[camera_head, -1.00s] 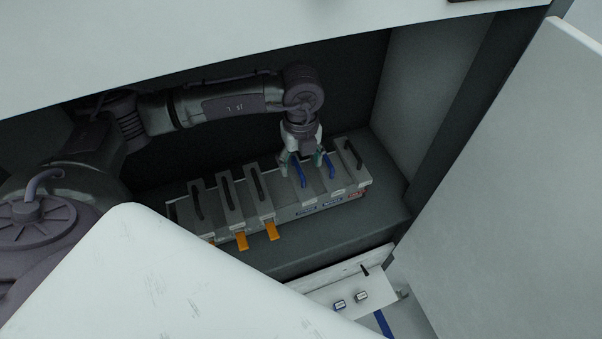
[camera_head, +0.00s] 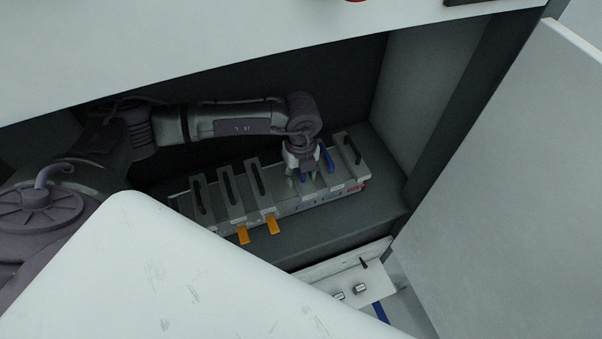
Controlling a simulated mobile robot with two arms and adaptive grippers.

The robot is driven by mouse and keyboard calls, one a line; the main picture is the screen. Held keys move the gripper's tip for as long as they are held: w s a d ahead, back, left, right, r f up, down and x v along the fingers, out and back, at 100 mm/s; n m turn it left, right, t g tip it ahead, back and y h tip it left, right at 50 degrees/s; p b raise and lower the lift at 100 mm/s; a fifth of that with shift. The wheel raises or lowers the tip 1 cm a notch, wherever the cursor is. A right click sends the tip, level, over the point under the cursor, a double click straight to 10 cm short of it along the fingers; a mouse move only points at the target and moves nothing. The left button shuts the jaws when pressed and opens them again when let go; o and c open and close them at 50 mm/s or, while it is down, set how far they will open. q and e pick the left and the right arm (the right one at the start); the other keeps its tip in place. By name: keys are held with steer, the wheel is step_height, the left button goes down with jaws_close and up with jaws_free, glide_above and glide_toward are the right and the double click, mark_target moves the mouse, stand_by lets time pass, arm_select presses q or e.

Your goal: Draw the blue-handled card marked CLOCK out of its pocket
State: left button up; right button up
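A grey card rack (camera_head: 345,193) with a row of upright cards stands on the floor of the dark cabinet bay. Two cards have blue handles. The right blue handle (camera_head: 326,158) is clear of the gripper. The left blue handle (camera_head: 303,178) is mostly hidden by my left gripper (camera_head: 302,179), which points down with its fingers on either side of it. I cannot tell whether the fingers grip the handle. The small labels along the rack are too small to read, so I cannot tell which card is CLOCK. My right gripper is not in view.
Black-handled cards (camera_head: 229,188) stand to the left and another (camera_head: 352,148) at the right end. Orange tabs (camera_head: 271,225) stick out at the rack's front. A grey door (camera_head: 520,190) stands at the right, and a white surface crosses the top. A small white tray (camera_head: 350,280) lies below.

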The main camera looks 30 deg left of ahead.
arm_select(q)
jaws_close()
steer(key=shift+r+p, duration=0.4)
steer(key=shift+r, duration=0.25)
stand_by(0.5)
steer(key=shift+r, duration=0.1)
